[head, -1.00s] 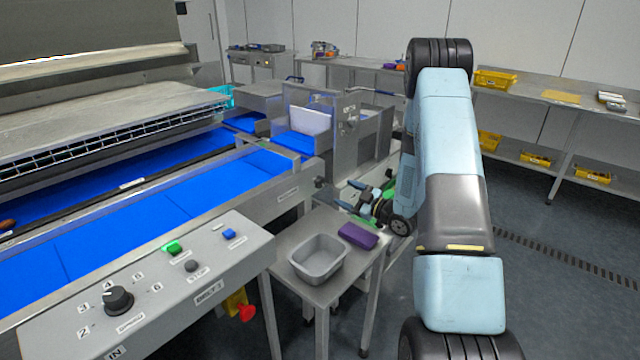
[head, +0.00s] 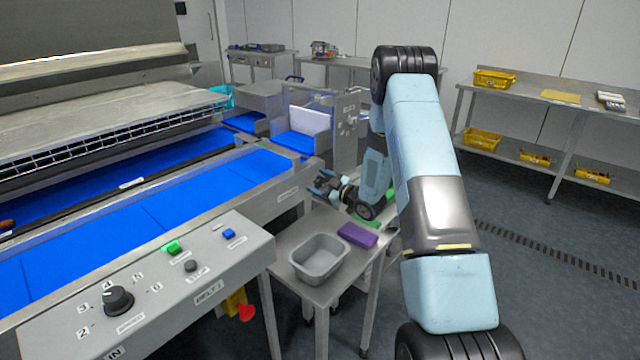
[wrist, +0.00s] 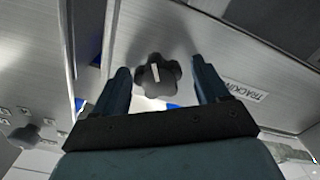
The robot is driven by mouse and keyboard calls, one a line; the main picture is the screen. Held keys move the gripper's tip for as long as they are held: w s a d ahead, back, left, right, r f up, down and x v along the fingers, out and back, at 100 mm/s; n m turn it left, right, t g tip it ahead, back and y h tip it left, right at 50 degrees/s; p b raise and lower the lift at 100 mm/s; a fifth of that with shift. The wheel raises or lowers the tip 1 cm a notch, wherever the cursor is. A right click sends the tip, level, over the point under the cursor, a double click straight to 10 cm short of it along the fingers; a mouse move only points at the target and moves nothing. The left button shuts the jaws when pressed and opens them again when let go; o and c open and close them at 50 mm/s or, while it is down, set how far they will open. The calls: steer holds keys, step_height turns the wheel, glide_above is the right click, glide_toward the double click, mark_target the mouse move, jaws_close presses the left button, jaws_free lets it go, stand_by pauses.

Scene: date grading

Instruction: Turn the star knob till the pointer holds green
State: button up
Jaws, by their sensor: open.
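The star knob (wrist: 157,77) is black with a white line on its face. In the wrist view it sits on a grey metal panel, between and slightly beyond the fingers of my gripper (wrist: 160,82). My gripper is open, with one finger on each side of the knob; I cannot tell whether either touches it. In the head view my gripper (head: 322,184) is at the end of the conveyor side, above the small table. The knob is hidden there, and I cannot make out a pointer or a green zone in either view.
A panel label reading TRACKIN (wrist: 246,90) is right of the knob. The small steel table (head: 318,292) below holds a grey tub (head: 319,262) and a purple block (head: 357,235). A control box (head: 150,290) with a dial stands at left. Open floor lies at right.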

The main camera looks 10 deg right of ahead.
steer(key=shift+c, duration=0.3)
steer(key=c, duration=0.9)
steer(key=shift+m, duration=2)
steer(key=o, duration=1)
steer(key=shift+c, duration=0.2)
steer(key=shift+d, duration=0.15)
steer(key=v, duration=1.3)
steer(key=shift+s+d, duration=0.2)
steer(key=shift+s, duration=0.1)
